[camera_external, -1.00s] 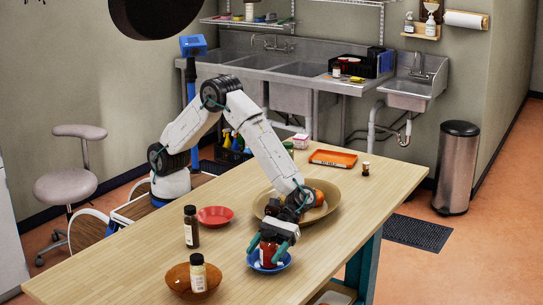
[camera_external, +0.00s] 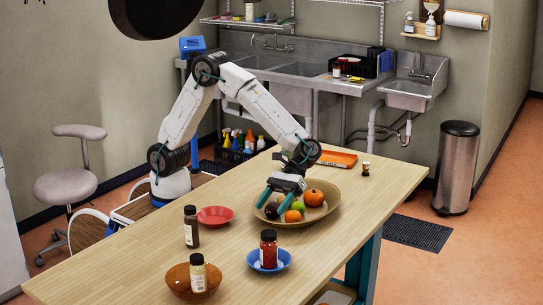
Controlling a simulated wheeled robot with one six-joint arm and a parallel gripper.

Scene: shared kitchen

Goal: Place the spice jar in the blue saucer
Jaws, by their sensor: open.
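A red jar with a dark cap (camera_external: 268,247), which I take as the spice jar, stands upright inside the blue saucer (camera_external: 285,261). The saucer rests on the wooden table near its front right edge. My gripper (camera_external: 275,203) is open and empty, its teal fingers pointing down. It is over the left part of the fruit bowl, behind the jar and clear of it. Nothing hides the jar; it hides part of the saucer behind it.
The wide tan bowl (camera_external: 327,207) holds several fruits. A red saucer (camera_external: 215,215), a dark bottle (camera_external: 191,229) and an amber bowl (camera_external: 179,285) with a bottle (camera_external: 198,275) stand left. An orange tray (camera_external: 338,159) and small bottle (camera_external: 366,169) are at the back.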

